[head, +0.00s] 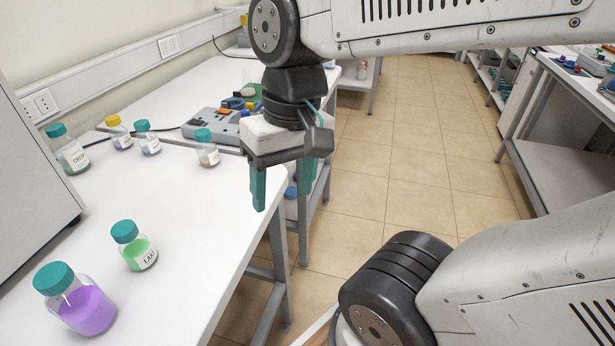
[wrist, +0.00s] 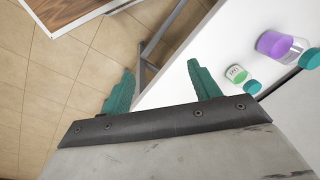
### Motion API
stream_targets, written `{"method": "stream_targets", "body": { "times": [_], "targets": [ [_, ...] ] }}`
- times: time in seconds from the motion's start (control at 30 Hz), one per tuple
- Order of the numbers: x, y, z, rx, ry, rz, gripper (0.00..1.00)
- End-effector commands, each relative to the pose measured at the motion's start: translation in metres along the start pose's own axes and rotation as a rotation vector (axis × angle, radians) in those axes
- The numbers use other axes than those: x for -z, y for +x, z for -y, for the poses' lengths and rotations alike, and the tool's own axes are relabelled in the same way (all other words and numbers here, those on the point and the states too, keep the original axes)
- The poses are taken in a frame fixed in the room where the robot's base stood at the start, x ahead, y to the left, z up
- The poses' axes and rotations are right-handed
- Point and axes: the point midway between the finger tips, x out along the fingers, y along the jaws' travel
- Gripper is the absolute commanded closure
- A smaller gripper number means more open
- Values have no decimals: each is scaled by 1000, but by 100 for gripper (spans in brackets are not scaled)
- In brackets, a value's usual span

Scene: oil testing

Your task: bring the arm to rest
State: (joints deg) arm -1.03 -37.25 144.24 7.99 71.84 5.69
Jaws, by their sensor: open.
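My gripper (head: 283,190) hangs pointing down at the right edge of the white table (head: 180,240) in the head view. Its two green fingers are apart with nothing between them. In the wrist view the open fingers (wrist: 160,85) show above the floor and the table's edge, and nothing is held. My arm is bent, with one link across the top of the head view and another at the lower right.
On the table stand a purple-filled bottle (head: 86,310), a green-filled bottle (head: 140,253), several teal- or yellow-capped bottles farther back and a grey device (head: 215,125). A large grey box (head: 30,190) is at left. The tiled aisle (head: 410,150) is clear; another bench (head: 555,180) stands right.

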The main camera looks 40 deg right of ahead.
Motion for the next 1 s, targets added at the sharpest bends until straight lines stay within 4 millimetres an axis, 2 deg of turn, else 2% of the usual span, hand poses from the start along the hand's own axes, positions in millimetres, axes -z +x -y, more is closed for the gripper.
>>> {"method": "stream_targets", "body": {
  "times": [0.1, 0.23, 1.0],
  "targets": [
    [-9, -4, -22, -85, -86, -74, 38],
    [-11, -6, -33, -128, -127, -101, 38],
    [-11, -6, -33, -131, -130, -103, 38]
  ]
}}
